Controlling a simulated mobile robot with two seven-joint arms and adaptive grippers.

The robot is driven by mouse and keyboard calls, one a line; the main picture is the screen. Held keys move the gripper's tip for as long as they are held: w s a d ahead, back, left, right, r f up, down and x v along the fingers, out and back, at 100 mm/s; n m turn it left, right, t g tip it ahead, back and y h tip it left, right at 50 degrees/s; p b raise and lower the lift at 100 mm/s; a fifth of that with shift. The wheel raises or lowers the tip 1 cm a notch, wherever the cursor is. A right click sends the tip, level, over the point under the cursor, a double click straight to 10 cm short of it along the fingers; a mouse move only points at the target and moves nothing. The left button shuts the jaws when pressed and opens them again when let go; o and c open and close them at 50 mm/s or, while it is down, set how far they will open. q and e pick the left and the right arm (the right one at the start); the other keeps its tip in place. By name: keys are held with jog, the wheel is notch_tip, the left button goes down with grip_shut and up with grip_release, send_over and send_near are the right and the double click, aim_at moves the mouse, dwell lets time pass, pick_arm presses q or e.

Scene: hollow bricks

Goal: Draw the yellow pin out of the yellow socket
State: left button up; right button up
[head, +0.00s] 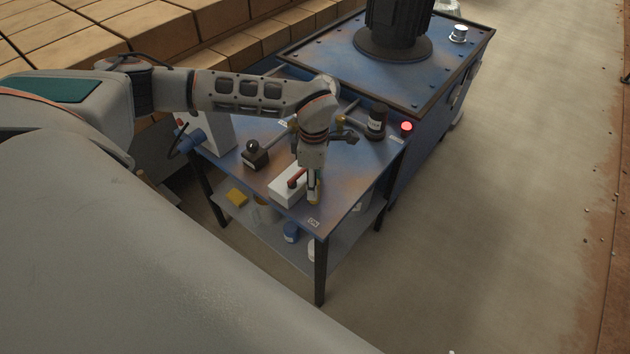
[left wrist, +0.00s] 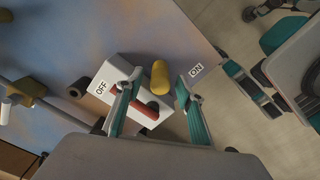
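A rounded yellow piece (left wrist: 160,77) shows between the fingertips of my left gripper (left wrist: 158,88) in the left wrist view. It is beside a white box (left wrist: 152,122) with a red lever (left wrist: 132,103). I cannot tell whether the yellow piece is the pin or the socket, or whether the fingers touch it. The fingers stand apart. In the head view my left gripper (head: 314,196) points down at the right side of the white box (head: 287,193), near the table's front corner. A yellow-brown fitting (head: 342,119) is farther back. My right gripper is not in view.
A dark box with a ball knob (head: 254,155) and a dark bottle (head: 376,121) stand on the table (head: 345,180). A red lamp (head: 407,127) is at its far right. The lower shelf holds a yellow block (head: 236,197) and a blue jar (head: 291,232).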

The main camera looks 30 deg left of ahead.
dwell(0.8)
pick_arm(q)
grip_shut()
